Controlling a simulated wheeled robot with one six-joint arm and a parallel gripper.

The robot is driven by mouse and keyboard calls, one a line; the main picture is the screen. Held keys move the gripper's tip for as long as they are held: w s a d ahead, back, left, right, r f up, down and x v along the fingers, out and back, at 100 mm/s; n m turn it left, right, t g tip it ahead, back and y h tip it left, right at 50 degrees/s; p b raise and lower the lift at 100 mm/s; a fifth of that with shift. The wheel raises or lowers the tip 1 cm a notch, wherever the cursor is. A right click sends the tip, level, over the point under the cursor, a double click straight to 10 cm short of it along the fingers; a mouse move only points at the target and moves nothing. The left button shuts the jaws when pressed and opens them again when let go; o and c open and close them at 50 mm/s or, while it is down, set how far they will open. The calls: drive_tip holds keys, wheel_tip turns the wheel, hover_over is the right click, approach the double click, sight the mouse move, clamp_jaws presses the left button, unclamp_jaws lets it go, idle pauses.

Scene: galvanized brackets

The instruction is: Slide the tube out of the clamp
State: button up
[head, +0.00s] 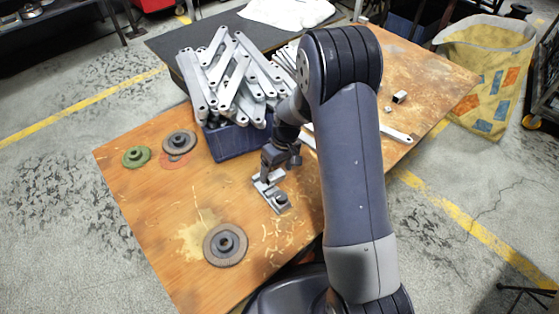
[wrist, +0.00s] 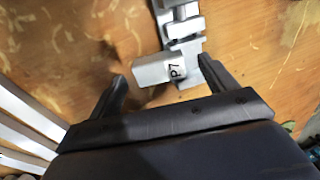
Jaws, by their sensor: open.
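The grey metal clamp (head: 282,201) lies on the wooden table in the head view, just in front of my gripper (head: 270,168). The clamp also shows at the top of the wrist view (wrist: 184,28). A short light-grey tube (wrist: 152,70) marked "P7" lies at the clamp's near end in the wrist view. My gripper (wrist: 162,74) is open, with one finger to the left of the tube and the other to its right. The left finger shows a gap to the tube; I cannot tell whether the right finger touches. My arm hides part of this area in the head view.
A blue bin (head: 229,142) heaped with grey brackets (head: 232,75) stands behind the gripper. Abrasive discs lie left (head: 180,143) and front (head: 225,244) on the table (head: 140,200). Small blocks (head: 398,97) and a loose bracket (head: 396,134) lie right. The front-left table is mostly clear.

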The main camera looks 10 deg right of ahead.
drive_tip(key=shift+s+a+f, duration=0.1)
drive_tip(key=shift+a+f, duration=0.05)
drive_tip(key=shift+f, duration=0.55)
drive_tip(key=shift+c, duration=0.2)
drive_tip(key=c, duration=1)
